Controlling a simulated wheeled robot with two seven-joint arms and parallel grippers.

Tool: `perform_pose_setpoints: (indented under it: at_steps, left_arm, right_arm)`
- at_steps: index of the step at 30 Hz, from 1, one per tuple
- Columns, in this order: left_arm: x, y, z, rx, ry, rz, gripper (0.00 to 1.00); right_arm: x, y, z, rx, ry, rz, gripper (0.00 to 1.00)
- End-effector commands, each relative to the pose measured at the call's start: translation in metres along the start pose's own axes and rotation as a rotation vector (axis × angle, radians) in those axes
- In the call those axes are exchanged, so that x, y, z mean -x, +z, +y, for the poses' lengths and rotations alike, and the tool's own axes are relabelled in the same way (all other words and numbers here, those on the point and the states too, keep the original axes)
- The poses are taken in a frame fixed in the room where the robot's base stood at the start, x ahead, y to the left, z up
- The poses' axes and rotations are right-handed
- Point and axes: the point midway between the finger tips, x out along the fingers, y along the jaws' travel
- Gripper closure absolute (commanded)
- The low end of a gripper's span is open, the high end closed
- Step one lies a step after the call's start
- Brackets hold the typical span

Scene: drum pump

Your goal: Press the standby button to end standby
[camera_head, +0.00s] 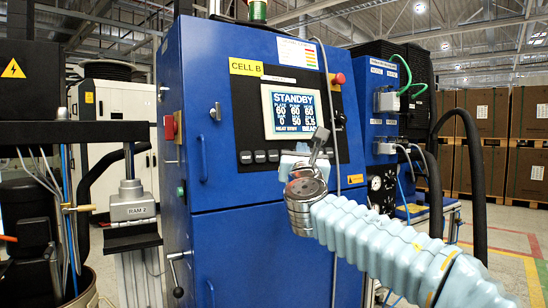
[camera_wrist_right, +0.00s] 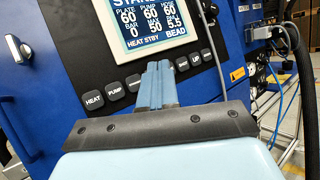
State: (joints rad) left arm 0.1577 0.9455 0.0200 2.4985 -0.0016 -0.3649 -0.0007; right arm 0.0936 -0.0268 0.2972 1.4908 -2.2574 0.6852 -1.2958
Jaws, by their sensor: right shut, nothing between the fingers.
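The blue cabinet labelled CELL B (camera_head: 197,110) carries a screen (camera_head: 293,111) that reads STANDBY, with HEAT STBY on its bottom line. A row of dark buttons (camera_head: 260,156) runs below the screen. In the right wrist view the HEAT button (camera_wrist_right: 92,99), PUMP button (camera_wrist_right: 115,87) and UP button (camera_wrist_right: 195,59) show; my fingers hide the middle of the row. No button marked standby is readable. My right gripper (camera_head: 319,137) is shut and empty in front of the panel; its fingers also show in the right wrist view (camera_wrist_right: 158,72). Contact cannot be told.
A red stop knob (camera_head: 338,79) sits at the panel's upper right. A grey cable (camera_head: 333,190) hangs down the cabinet front. A gauge (camera_head: 376,183) and black hoses (camera_head: 474,180) stand to the right. A RAM 2 unit (camera_head: 133,208) stands to the left.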

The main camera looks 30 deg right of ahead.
Motion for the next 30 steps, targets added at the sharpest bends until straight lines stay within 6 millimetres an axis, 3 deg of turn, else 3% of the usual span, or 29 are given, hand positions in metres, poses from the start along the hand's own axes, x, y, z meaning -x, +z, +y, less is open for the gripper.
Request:
perform_pose_setpoints:
  at_steps: [5,21,30]
  left_arm:
    - [0.002,0.0,0.001,-0.001,0.001,-0.001,0.57]
    - [0.017,0.003,0.012,-0.007,0.008,-0.008,0.57]
    - [0.018,0.003,0.013,-0.008,0.008,-0.009,0.57]
  right_arm:
    - [-0.007,-0.004,0.005,-0.001,0.0,0.002,1.0]
    - [-0.054,-0.039,0.04,-0.002,0.0,0.003,1.0]
    - [-0.061,-0.045,0.045,-0.002,0.0,0.001,1.0]
